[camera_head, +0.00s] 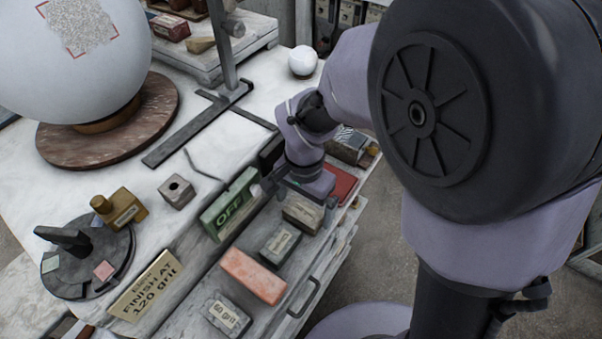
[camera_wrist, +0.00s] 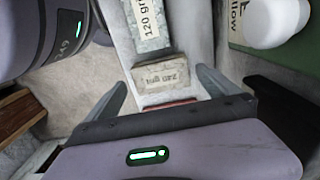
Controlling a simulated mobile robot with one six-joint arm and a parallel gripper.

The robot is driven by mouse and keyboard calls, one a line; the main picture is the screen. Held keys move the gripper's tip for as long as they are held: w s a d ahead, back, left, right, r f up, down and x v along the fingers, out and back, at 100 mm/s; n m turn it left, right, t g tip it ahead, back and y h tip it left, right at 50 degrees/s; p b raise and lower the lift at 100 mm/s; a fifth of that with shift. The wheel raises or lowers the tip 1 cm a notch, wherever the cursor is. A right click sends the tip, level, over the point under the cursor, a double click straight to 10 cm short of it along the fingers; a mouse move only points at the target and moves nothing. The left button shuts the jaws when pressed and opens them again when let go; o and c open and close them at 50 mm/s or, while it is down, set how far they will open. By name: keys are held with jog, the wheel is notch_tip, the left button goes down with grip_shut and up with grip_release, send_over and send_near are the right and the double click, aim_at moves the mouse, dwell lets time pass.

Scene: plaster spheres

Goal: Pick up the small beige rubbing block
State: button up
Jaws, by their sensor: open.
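The small beige rubbing block (camera_head: 303,213) lies in the row of blocks along the front edge of the bench. In the wrist view the beige block (camera_wrist: 160,75) shows upside-down lettering and sits between my fingers. My gripper (camera_wrist: 161,80) is open, with one finger on each side of the block and gaps visible on both sides. In the head view my gripper (camera_head: 300,197) is just above and behind the block. Its far side is partly hidden by my gripper. I cannot tell how high the fingertips are above the bench.
A grey labelled block (camera_head: 280,241) lies close beside the beige one, then an orange block (camera_head: 253,276) and a 60 grit block (camera_head: 227,316). A red piece (camera_head: 341,185) is on the other side. A green sign (camera_head: 230,204) stands behind the row. A large white sphere (camera_head: 70,60) stands at left.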

aim_at(304, 211)
notch_tip(304, 211, down, 3)
jog(key=shift+w+f+b, duration=0.15)
jog(key=shift+f+b, duration=0.05)
jog(key=shift+b, duration=0.25)
jog(key=shift+r, duration=0.2)
jog(key=shift+c, duration=0.2)
jog(key=c, duration=1.7)
notch_tip(304, 211, up, 10)
jog(key=p, duration=0.4)
jog(key=o, duration=1)
jog(key=c, duration=0.8)
